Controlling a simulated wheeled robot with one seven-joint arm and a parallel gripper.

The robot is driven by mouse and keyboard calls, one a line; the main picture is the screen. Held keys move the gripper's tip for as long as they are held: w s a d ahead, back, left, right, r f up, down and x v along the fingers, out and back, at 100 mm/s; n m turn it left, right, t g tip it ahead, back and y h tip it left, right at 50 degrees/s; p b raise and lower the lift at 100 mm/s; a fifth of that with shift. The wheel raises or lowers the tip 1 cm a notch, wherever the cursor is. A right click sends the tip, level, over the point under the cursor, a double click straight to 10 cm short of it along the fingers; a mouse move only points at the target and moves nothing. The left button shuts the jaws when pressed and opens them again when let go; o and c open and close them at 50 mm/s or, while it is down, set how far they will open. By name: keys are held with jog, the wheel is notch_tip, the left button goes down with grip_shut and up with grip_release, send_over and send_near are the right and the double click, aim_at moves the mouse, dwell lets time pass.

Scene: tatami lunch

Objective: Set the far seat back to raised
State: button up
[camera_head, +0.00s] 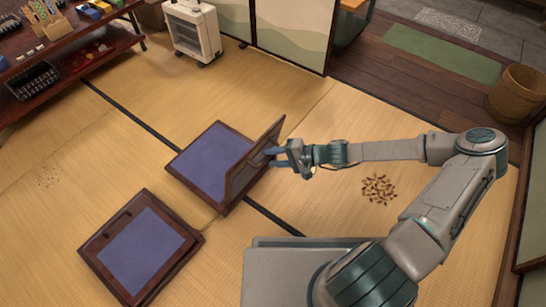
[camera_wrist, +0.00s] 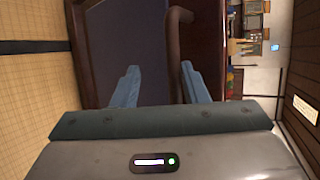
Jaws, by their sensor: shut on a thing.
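The far seat (camera_head: 205,162) is a low dark-wood frame with a purple cushion on the tatami. Its seat back (camera_head: 242,178) stands up steeply along the right side, leaning slightly outward at the top. My gripper (camera_head: 271,152) reaches in from the right and is shut on the handle on the back's outer face. In the wrist view the brown curved handle (camera_wrist: 178,35) runs toward my two blue fingers (camera_wrist: 160,85); the exact grip spot is partly hidden. The back's dark panel shows behind them.
The near seat (camera_head: 143,250) lies lower left, its back not standing up. A white heater (camera_head: 192,30) stands at the far wall and a shelf of goods (camera_head: 62,60) at upper left. Brown scraps (camera_head: 378,189) lie under my arm.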

jog(key=shift+d, duration=0.25)
jog(key=p+v, duration=0.5)
jog(key=v, duration=0.8)
jog(key=shift+r, duration=0.25)
jog(key=shift+d+p, duration=0.1)
jog(key=shift+p, duration=0.25)
